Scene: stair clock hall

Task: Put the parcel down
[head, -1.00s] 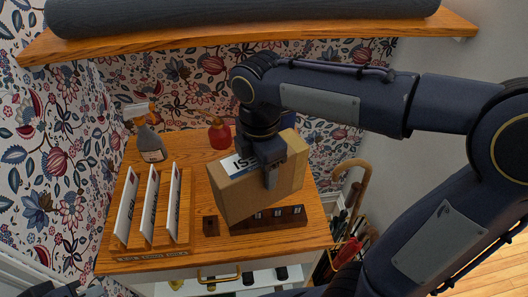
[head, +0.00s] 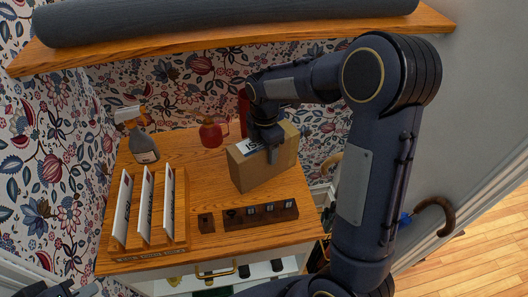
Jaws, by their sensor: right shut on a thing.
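The parcel (head: 252,172) is a brown cardboard box with a white label on top. It stands upright on or just above the wooden cabinet top, behind a dark strip; I cannot tell if its base touches. My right gripper (head: 273,152) comes down from above and is shut on the parcel's upper part, hiding some of the label. My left gripper (head: 72,290) shows only partly at the bottom left corner, away from the parcel; its jaw state is unclear.
A shelf (head: 200,56) with a grey roll (head: 220,18) hangs above.

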